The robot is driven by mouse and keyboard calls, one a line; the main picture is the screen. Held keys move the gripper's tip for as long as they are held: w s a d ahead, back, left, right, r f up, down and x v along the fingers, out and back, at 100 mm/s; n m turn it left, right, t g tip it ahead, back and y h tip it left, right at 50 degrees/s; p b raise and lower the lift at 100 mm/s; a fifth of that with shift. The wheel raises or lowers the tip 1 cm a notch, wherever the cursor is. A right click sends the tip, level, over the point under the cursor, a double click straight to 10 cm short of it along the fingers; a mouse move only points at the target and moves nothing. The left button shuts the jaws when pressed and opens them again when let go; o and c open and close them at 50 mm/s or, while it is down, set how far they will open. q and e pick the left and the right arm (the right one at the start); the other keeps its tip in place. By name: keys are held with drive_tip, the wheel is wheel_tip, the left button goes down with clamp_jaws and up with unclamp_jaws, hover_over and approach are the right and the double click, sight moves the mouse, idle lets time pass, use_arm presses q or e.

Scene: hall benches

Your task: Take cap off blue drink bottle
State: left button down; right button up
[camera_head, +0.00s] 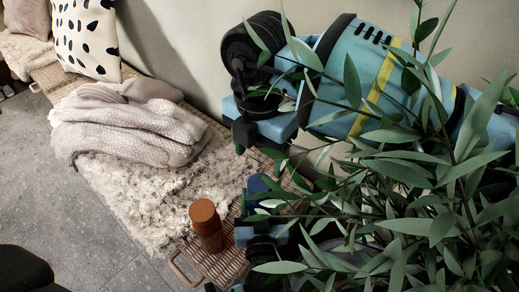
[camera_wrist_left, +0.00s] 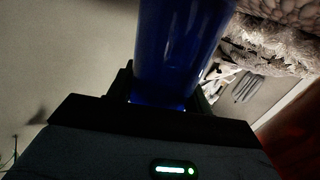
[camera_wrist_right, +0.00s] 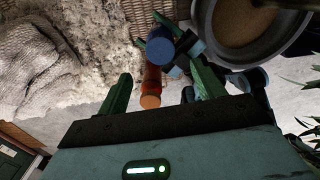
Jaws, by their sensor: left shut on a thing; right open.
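The blue drink bottle (camera_head: 258,187) is partly hidden by leaves in the head view. My left gripper (camera_head: 262,232) is shut on it; in the left wrist view the bottle (camera_wrist_left: 180,50) stands up between the jaws. The right wrist view shows the bottle's round blue end (camera_wrist_right: 160,44); I cannot make out the cap as a separate part. My right gripper (camera_head: 250,142) is open and empty, above the bottle and apart from it. Its green fingers are spread in the right wrist view (camera_wrist_right: 163,90), with the bottle beyond their tips.
An orange-brown bottle (camera_head: 207,225) stands upright on the woven bench (camera_head: 225,262), close to the left gripper. A leafy plant (camera_head: 430,200) covers the right side. A fluffy fleece (camera_head: 150,195), knitted blanket (camera_head: 125,130) and spotted cushion (camera_head: 87,38) lie left. The wall stands behind.

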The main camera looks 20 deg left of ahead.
sight(260, 183)
drive_tip(key=shift+m, duration=0.3)
drive_tip(key=shift+f, duration=4)
